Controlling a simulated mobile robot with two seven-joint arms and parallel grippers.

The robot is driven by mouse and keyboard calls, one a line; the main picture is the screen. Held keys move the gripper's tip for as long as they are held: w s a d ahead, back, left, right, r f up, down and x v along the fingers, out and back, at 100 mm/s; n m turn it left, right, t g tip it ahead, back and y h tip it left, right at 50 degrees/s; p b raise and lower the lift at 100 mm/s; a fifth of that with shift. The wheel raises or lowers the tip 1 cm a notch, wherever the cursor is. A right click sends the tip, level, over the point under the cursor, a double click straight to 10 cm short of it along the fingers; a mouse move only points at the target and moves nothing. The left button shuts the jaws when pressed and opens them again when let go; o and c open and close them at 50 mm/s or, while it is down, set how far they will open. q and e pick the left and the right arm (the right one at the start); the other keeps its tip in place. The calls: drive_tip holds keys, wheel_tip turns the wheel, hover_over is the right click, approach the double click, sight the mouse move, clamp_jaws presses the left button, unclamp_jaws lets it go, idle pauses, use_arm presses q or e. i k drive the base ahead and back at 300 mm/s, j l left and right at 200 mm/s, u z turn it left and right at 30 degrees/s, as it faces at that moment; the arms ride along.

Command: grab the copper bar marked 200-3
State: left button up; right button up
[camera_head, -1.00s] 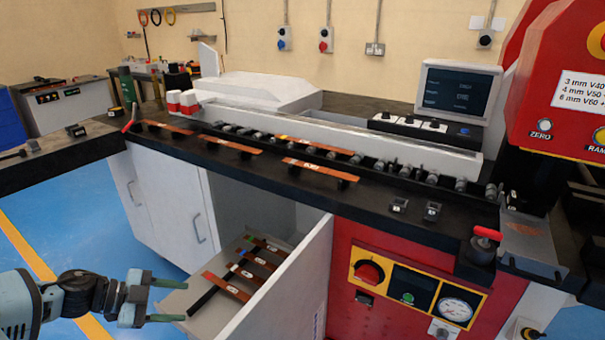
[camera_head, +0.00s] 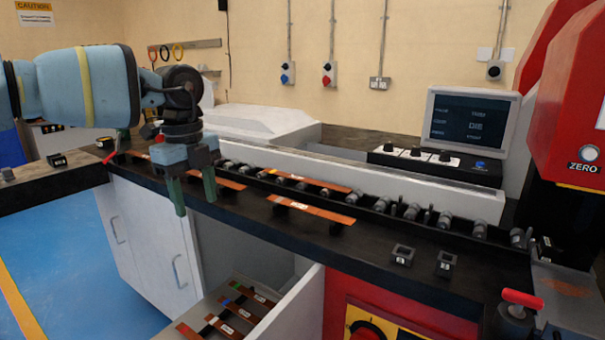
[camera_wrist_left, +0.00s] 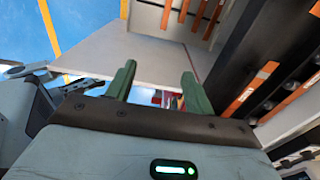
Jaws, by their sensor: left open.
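My left gripper (camera_head: 195,203) is open and empty, pointing down over the black bench top. Its fingers also show apart in the left wrist view (camera_wrist_left: 158,88). A copper bar (camera_head: 224,182) lies just right of and partly behind the fingers. Another copper bar (camera_head: 312,208) rests on black supports further right. A third copper bar (camera_head: 315,184) lies behind it along the rollers. Several copper bars with white labels (camera_head: 228,328) lie in the open drawer below. I cannot read 200-3 on any label. My right gripper is out of view.
The drawer's white front panel (camera_head: 285,308) sticks out below the bench. The red bending machine (camera_head: 575,100) and a monitor (camera_head: 470,120) stand at the right. A long white rail (camera_head: 350,160) runs behind the rollers. Blue floor (camera_head: 75,260) is clear at left.

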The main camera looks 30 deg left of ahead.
sight(297, 178)
drive_tip(key=i, duration=1.15)
